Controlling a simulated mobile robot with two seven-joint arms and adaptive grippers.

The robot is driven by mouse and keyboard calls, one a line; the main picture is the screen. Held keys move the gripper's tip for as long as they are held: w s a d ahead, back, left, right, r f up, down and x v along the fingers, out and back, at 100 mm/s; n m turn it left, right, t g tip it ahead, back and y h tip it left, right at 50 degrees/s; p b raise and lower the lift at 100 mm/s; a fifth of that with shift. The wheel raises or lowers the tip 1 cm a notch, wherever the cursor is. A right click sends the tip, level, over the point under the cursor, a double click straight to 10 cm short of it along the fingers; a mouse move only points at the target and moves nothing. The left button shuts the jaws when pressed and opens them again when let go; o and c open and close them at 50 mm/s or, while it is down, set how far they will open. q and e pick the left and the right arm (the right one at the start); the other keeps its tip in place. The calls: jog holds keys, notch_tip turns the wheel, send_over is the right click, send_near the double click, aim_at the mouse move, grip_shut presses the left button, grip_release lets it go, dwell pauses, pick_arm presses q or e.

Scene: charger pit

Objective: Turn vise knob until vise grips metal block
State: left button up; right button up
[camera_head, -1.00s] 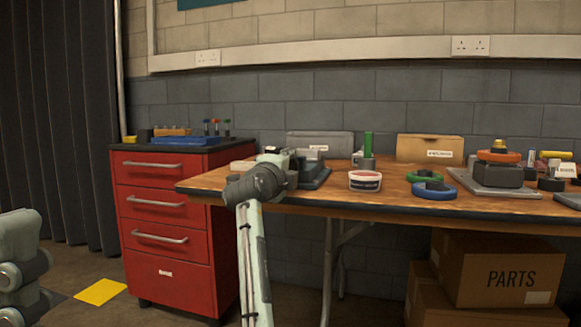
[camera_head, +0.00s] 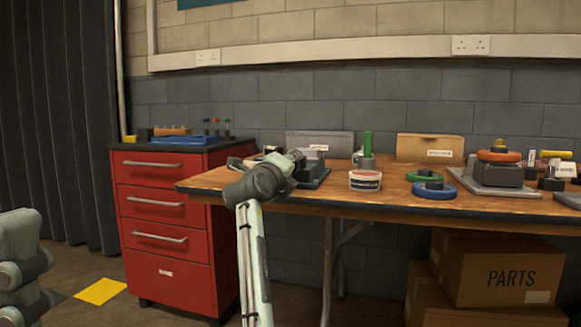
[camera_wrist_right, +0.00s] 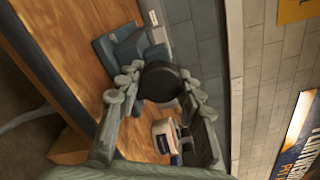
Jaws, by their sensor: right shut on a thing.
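The vise is a blue-grey tool on the table, partly hidden behind my right arm in the head view (camera_head: 316,174); its body also shows in the right wrist view (camera_wrist_right: 125,48). Its dark round knob (camera_wrist_right: 160,82) is between the fingers of my right gripper (camera_wrist_right: 163,84), which is shut on it. A pale grey block-like piece (camera_wrist_right: 157,37) shows at the vise beyond the knob; I cannot tell whether the jaws touch it. In the head view my right wrist covers the knob. My left gripper is out of view; only left arm links show at lower left.
A white tub (camera_head: 365,181) stands right of the vise, near a green cylinder (camera_head: 367,146). Blue and green rings (camera_head: 434,190) lie farther right on the wooden table (camera_head: 400,203). A red drawer cabinet (camera_head: 170,230) stands at left. A grey box (camera_head: 335,140) is behind the vise.

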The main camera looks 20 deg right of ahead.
jog(key=o, duration=1.2)
jog(key=shift+c, duration=0.2)
jog(key=v, duration=1.2)
